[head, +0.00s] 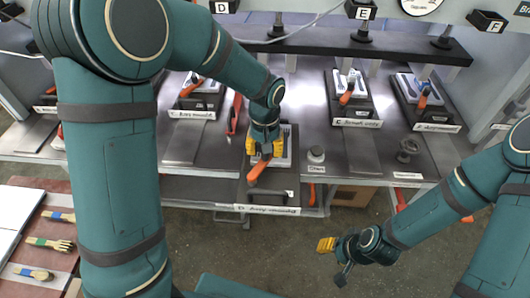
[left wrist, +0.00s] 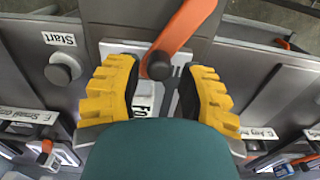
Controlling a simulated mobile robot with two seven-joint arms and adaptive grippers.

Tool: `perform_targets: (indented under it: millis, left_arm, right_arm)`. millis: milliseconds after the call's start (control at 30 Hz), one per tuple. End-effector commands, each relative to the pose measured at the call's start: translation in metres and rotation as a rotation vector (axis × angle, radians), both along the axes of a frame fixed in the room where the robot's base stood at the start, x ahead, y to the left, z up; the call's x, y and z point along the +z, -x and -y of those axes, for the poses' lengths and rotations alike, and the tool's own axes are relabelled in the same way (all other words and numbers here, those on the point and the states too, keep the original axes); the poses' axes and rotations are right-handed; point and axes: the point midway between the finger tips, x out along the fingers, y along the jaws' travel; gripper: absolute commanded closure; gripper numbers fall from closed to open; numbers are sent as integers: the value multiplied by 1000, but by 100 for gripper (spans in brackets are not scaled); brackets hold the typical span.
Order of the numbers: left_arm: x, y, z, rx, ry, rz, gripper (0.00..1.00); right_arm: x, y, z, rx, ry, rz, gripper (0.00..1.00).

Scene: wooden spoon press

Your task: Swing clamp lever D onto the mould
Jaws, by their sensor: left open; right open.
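My left gripper (head: 265,145) is open over the front press station. In the left wrist view its yellow fingers (left wrist: 160,92) stand either side of an orange lever (left wrist: 185,28) with a dark round end (left wrist: 159,66); no grip on it shows. The lever (head: 258,170) points toward the front edge in the head view. A light mould plate (head: 285,160) lies beneath, partly hidden by the gripper. My right gripper (head: 325,245) is open and empty above the floor.
Other stations with orange levers stand behind, at the left (head: 200,95), right (head: 348,92) and far right (head: 420,92). A round Start button (head: 316,154) stands close to the right of the front station. Letter signs (head: 221,7) hang above.

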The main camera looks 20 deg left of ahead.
Motion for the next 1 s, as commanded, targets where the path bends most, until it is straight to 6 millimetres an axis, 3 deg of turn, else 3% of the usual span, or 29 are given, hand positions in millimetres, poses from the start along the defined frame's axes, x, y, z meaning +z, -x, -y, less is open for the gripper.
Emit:
perform_targets:
  millis: [300, 500, 1000]
  left_arm:
    - [66, -1, 0, 0, 2, 5, 61]
    - [92, -1, 1, -1, 1, 3, 61]
    - [99, 0, 0, -1, 1, 0, 61]
  right_arm:
    - [0, 0, 0, 0, 0, 0, 53]
    - [0, 0, 0, 0, 0, 0, 53]
    - [0, 0, 0, 0, 0, 0, 53]
